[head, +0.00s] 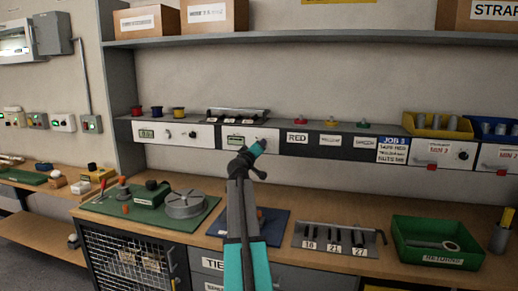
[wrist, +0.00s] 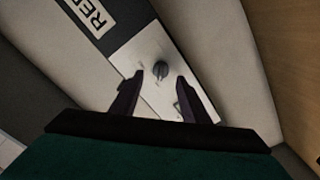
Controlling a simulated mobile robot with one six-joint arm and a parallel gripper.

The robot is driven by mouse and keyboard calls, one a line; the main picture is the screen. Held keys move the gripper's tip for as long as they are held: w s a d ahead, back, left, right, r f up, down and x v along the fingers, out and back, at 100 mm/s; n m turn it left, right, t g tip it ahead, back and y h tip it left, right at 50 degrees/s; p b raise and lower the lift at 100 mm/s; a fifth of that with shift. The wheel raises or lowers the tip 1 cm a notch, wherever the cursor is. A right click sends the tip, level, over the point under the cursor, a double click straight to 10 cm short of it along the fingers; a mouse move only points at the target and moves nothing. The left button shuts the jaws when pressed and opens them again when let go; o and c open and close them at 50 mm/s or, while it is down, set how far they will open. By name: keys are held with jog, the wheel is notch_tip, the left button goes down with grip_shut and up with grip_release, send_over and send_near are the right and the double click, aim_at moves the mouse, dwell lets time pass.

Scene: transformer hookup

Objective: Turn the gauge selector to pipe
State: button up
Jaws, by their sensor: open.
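A small dark selector knob (wrist: 160,69) sits on a pale panel in the wrist view, beside the RED label. My gripper (wrist: 160,80) is open, with one dark finger on each side of the knob in the picture. I cannot tell whether the fingertips touch it or how deep they reach. In the head view, the pale panel with a green display (head: 236,139) is left of the RED label, and my gripper end (head: 262,145) is in front of its right part, hiding detail there. Any pipe marking is too small to read.
Another pale panel with a display (head: 147,134) is to the left. The bench below holds a grey round part (head: 186,204), a slotted plate (head: 330,238) and a green tray (head: 437,242). The shelf (head: 300,41) runs above. Blue and yellow bins stand at right.

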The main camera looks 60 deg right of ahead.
jog(key=b+v, duration=0.1)
jog(key=v, duration=0.9)
jog(key=shift+a, duration=0.35)
jog(key=shift+s+r, duration=0.1)
